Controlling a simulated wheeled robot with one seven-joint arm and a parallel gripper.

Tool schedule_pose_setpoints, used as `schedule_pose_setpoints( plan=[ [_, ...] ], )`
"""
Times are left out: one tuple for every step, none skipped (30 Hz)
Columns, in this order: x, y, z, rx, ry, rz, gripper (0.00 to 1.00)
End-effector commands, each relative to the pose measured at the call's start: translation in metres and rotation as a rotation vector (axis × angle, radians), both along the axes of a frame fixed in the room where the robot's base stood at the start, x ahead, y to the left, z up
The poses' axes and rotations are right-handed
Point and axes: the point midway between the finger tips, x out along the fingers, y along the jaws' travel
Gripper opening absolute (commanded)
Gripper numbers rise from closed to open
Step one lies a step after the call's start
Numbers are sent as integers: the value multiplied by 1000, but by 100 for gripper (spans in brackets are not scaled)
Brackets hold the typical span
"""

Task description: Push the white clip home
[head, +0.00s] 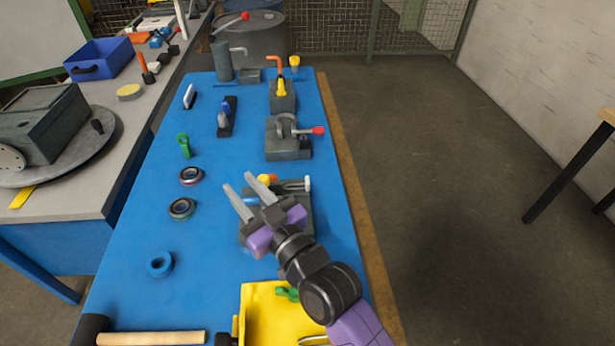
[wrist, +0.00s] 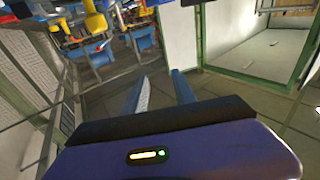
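A small white piece (head: 307,183) shows at the right end of a grey rod-like part on a dark grey block (head: 305,222). It may be the white clip, but it is too small to be sure. My gripper and wrist hide much of that block. In the wrist view the fingers (wrist: 162,90) are also apart, with nothing between them.
The blue mat (head: 130,265) holds rings (head: 181,209), a green part (head: 184,146) and a grey fixture with a red-tipped lever (head: 318,130). A yellow tray (head: 262,315) is at the near edge. The mat's left middle has free room.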

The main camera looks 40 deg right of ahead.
Motion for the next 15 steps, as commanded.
schedule_pose_setpoints(
  plan=[
    [24, -1, 9, -51, 1, 21, 33],
    [36, 0, 12, -83, 9, 37, 33],
    [51, 1, 15, -130, 19, 57, 33],
    [62, 2, 18, -166, 28, 74, 33],
    [73, 3, 20, -207, 39, 90, 33],
    [87, 3, 23, -261, 53, 113, 33],
    [97, 3, 25, -306, 65, 131, 33],
    [107, 3, 26, -352, 78, 148, 33],
    [119, 2, 28, -417, 97, 173, 33],
    [128, 1, 29, -467, 111, 191, 33],
    [136, 0, 29, -520, 128, 211, 33],
    [146, -3, 29, -592, 152, 238, 33],
    [153, -6, 28, -650, 171, 258, 33],
    [160, -9, 27, -707, 192, 281, 33],
    [168, -15, 26, -788, 220, 310, 33]
  ],
)
